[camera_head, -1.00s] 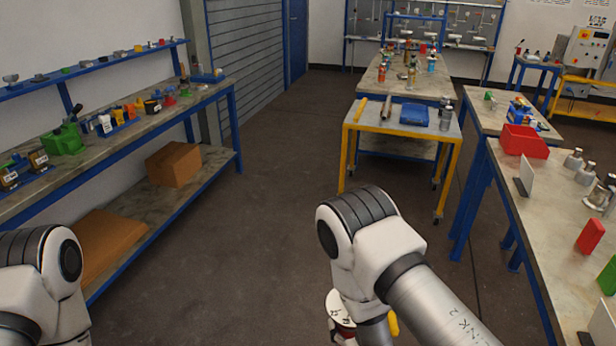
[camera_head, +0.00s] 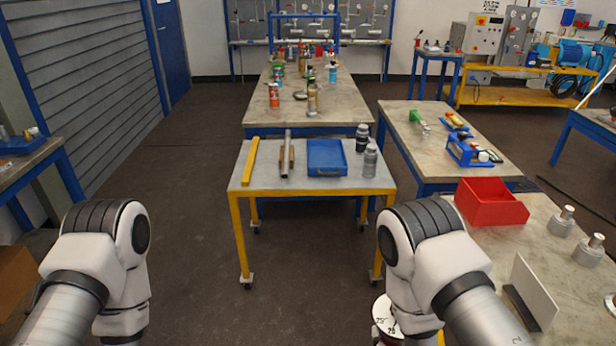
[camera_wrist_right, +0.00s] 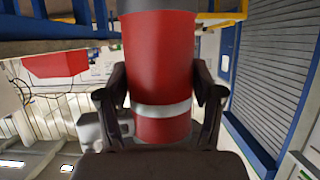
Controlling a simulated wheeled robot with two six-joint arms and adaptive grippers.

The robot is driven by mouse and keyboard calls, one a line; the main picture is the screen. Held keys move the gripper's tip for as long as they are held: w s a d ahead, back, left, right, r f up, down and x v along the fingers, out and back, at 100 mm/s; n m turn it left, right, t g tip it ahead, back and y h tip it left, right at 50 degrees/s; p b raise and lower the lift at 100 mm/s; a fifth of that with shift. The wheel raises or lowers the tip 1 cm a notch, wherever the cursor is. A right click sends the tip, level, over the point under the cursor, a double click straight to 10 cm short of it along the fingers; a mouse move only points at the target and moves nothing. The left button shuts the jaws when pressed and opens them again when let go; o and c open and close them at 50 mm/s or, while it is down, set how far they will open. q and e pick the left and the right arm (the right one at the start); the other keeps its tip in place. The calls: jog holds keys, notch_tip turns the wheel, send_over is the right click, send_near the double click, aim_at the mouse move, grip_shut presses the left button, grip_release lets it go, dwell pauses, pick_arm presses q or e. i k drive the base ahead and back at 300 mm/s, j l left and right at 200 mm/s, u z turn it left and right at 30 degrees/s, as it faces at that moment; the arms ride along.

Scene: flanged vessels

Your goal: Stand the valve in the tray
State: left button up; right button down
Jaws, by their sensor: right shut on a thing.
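In the right wrist view my right gripper (camera_wrist_right: 160,98) is shut on a red cylindrical thing (camera_wrist_right: 158,55) with a white band and a grey part at the upper edge. It may be the valve, but its ends are cut off or hidden. In the head view the right arm hides most of what is held. A shallow blue tray (camera_head: 326,170) lies empty on a yellow-legged table (camera_head: 300,182) ahead. My right gripper is this side of that table, well apart from the tray. My left gripper is out of view; only its arm shows at the lower left.
On the same table are a yellow bar (camera_head: 250,162), a metal pipe (camera_head: 287,155) and grey bottles (camera_head: 370,160) right of the tray. A bench with a red bin (camera_head: 490,204) and an upright white plate (camera_head: 533,290) is close on my right. Open floor (camera_head: 185,190) lies left.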

aim_at(322, 163)
jog(key=i+l, duration=0.1)
jog(key=i, duration=0.55)
jog(key=i+u, duration=0.1)
jog(key=i, duration=0.55)
jog(key=i+l+u, duration=0.1)
jog(key=i, duration=0.55)
jog(key=i+l, duration=0.25)
jog(key=i, duration=0.4)
